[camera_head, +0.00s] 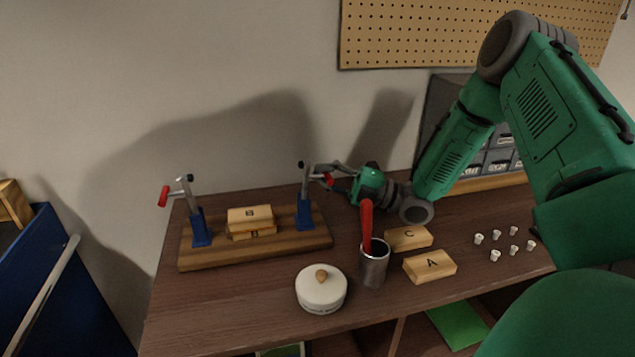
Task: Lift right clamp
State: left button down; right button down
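The right clamp (304,208) has a blue base and a dark upright bar and stands at the right end of a wooden board (250,252). Its red handle (329,181) points to the right. My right gripper (328,178) reaches in from the right at the height of this handle. Its fingers look spread, one above and one below the handle; whether they touch it is too small to tell. The left clamp (200,228), with a blue base and red handle, stands at the board's left end. My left gripper is not in view.
Wooden block B (250,214) lies on the board between the clamps. A metal cup (373,267) with a red-handled tool, a white lidded jar (321,292), blocks C (408,239) and A (430,267) and several small white knobs (495,256) stand on the table.

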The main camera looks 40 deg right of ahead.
jog(key=shift+s+f, duration=0.4)
jog(key=shift+f, duration=0.05)
jog(key=c, duration=1.7)
grip_release()
jog(key=shift+s+d, duration=0.1)
jog(key=shift+o, duration=0.7)
jog(key=shift+s+d+r, duration=0.3)
jog(key=shift+s, duration=0.1)
jog(key=shift+w+d+f, duration=0.1)
jog(key=shift+w+f, duration=0.1)
jog(key=shift+w, duration=0.1)
jog(key=v, duration=0.8)
jog(key=shift+a, duration=0.25)
